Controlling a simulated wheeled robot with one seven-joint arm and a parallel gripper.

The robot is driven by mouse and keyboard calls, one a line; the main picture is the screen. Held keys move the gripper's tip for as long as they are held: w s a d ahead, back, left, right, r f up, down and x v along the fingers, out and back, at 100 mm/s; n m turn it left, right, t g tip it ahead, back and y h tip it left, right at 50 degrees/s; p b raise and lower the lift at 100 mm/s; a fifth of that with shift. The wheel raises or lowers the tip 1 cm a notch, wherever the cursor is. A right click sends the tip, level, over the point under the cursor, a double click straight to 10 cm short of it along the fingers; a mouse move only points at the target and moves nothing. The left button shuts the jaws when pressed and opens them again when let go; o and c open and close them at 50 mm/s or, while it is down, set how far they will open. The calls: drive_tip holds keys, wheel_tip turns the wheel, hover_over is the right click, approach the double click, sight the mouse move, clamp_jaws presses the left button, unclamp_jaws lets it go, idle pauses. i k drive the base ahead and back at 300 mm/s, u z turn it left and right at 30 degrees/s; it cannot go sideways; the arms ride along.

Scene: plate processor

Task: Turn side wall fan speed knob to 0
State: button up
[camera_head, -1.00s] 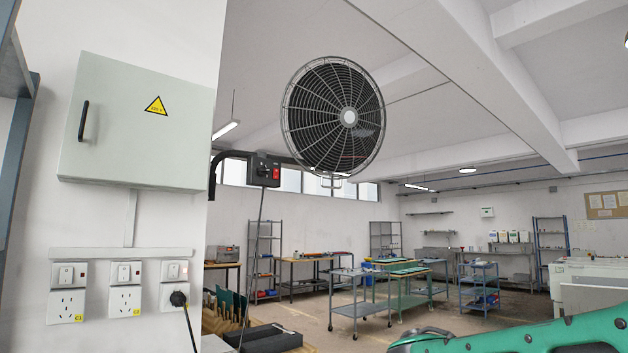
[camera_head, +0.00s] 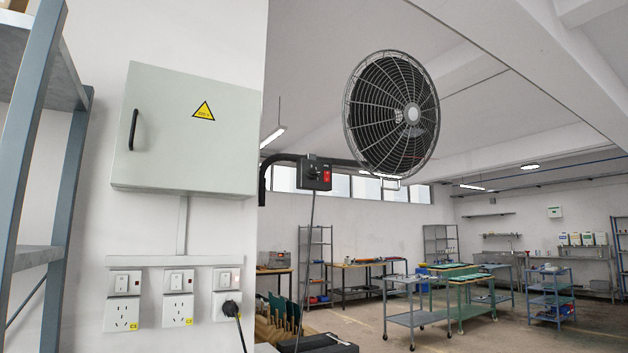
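The side wall fan (camera_head: 392,112) is a round caged fan on a dark bracket, high at the right of the wall edge. Its control box (camera_head: 314,173) is a small black box on the bracket, left of the fan. The dark speed knob (camera_head: 312,171) is on the box's front, beside a red switch (camera_head: 326,175). The knob's setting is too small to read. A cable hangs from the box. My gripper is not in view.
A grey electrical cabinet (camera_head: 186,128) with a black handle is on the wall at left, above several sockets (camera_head: 174,310). A blue-grey shelf rack (camera_head: 66,210) stands at far left. Workbenches and a blue cart (camera_head: 552,295) stand on the floor at right.

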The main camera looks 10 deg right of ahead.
sight(313, 174)
drive_tip(key=z, duration=0.05)
drive_tip(key=i, duration=1)
drive_tip(key=u, duration=0.05)
